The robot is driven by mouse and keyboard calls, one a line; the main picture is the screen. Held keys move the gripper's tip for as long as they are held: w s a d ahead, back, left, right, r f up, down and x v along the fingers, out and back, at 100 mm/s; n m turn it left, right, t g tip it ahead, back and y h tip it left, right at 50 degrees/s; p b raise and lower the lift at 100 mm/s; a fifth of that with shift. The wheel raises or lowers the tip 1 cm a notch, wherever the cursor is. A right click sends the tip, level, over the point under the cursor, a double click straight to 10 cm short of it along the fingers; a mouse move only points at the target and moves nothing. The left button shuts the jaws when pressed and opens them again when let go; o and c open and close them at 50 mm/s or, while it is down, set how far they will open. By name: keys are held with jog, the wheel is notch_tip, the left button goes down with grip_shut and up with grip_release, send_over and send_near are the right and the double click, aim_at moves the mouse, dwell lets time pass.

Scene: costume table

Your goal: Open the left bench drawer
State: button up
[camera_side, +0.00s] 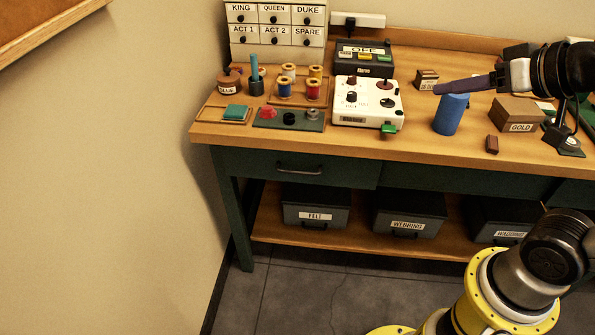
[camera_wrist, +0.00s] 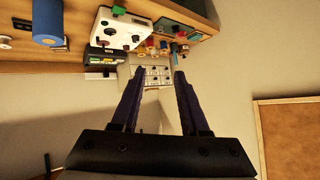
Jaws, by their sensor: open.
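The left bench drawer (camera_side: 297,168) is a dark green front with a dark bar handle (camera_side: 299,170), under the left end of the wooden tabletop in the side view. It looks shut, flush with the bench front. My gripper (camera_side: 440,90) is above the bench top at the right, well above and to the right of the drawer, near the blue cylinder in the picture. In the wrist view its two dark purple fingers (camera_wrist: 155,85) are apart with nothing between them. The drawer and its handle do not show in the wrist view.
Spools and a labelled cabinet (camera_side: 277,32) are at the left. Bins such as the felt one (camera_side: 316,207) sit on the lower shelf. The floor before the drawer is clear.

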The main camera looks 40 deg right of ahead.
jog(key=w+r+m+t, duration=0.2)
jog(key=w+r+t, duration=0.3)
jog(key=w, duration=0.6)
jog(key=m+t+y, duration=0.2)
jog(key=m+y, duration=0.2)
jog(key=y, duration=0.4)
send_over(296, 172)
jog(key=s+d, duration=0.3)
jog(key=d, duration=0.1)
notch_tip(296, 172, down, 13)
jog(key=s+d+f+m+g+h, duration=0.1)
jog(key=s+f+m, duration=0.3)
jog(key=f, duration=1.1)
jog(key=s+d+f+m+g, duration=0.15)
jog(key=s+f, duration=0.35)
jog(key=f, duration=1)
jog(key=shift+m, duration=0.35)
jog(key=x, duration=1.3)
jog(key=shift+w+a+r, duration=0.2)
jog(key=shift+a+r, duration=0.05)
jog(key=shift+a, duration=0.3)
